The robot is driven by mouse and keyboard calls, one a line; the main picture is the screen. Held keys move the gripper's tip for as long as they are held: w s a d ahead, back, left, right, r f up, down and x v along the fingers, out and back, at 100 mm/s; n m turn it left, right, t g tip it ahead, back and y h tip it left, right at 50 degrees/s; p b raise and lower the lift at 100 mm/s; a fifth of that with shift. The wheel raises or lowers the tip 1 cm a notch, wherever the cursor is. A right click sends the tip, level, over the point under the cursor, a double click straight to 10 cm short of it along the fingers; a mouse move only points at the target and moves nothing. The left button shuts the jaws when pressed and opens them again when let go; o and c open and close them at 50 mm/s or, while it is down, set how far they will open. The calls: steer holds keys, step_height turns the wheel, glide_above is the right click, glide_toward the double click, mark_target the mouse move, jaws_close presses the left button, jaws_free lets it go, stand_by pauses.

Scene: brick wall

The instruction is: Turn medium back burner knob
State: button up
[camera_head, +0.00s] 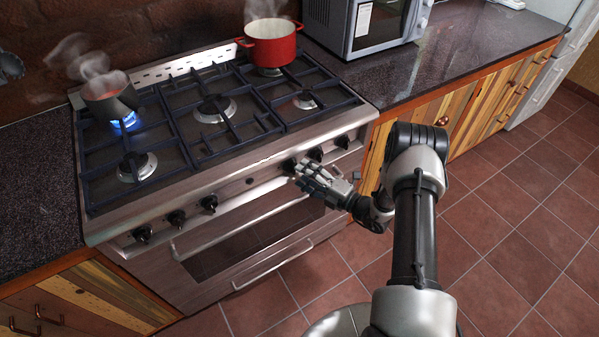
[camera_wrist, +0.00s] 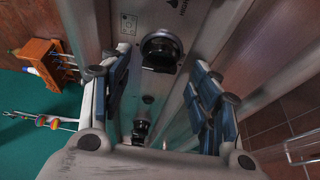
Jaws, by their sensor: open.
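The stove's front panel (camera_head: 262,172) carries a row of black knobs. My gripper (camera_head: 299,173) is at this panel, right of its middle, with its fingertips close to one black knob (camera_head: 289,165). In the wrist view a black knob (camera_wrist: 160,48) sits between the two spread fingers of my gripper (camera_wrist: 161,75), toward their far end. The fingers look apart from it on both sides. A second black knob (camera_wrist: 140,127) shows nearer the bottom of the wrist view. The medium back burner's label cannot be read.
A dark pot (camera_head: 112,105) steams over a blue flame at the back left. A red pot (camera_head: 270,44) steams at the back right. An oven handle (camera_head: 240,222) runs below the knobs. A microwave (camera_head: 365,25) stands on the counter. The tiled floor at right is clear.

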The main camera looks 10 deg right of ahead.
steer(key=shift+v, duration=2.6)
steer(key=s+a+r+n+g+y, duration=0.1)
steer(key=s+a+r+n+g, duration=0.2)
steer(key=a+r+n+g, duration=0.4)
steer(key=s+a+r+n+g+y, duration=0.25)
steer(key=a+r+n, duration=0.25)
steer(key=r+n, duration=0.45)
steer(key=s+a+r+n+g+h, duration=0.1)
steer(key=s+r+n+g+h, duration=0.1)
steer(key=s+r+n+h, duration=0.45)
steer(key=s+a+r+n+g+h, duration=0.1)
steer(key=s+r+n+g, duration=0.2)
steer(key=s+n, duration=0.7)
steer(key=s+d+r+n+t+h, duration=0.4)
steer(key=s+d+n+h, duration=0.3)
steer(key=n, duration=0.6)
steer(key=shift+s+d+r+t+h, duration=0.35)
steer(key=shift+s+d+t, duration=0.2)
steer(key=shift+s+t, duration=0.2)
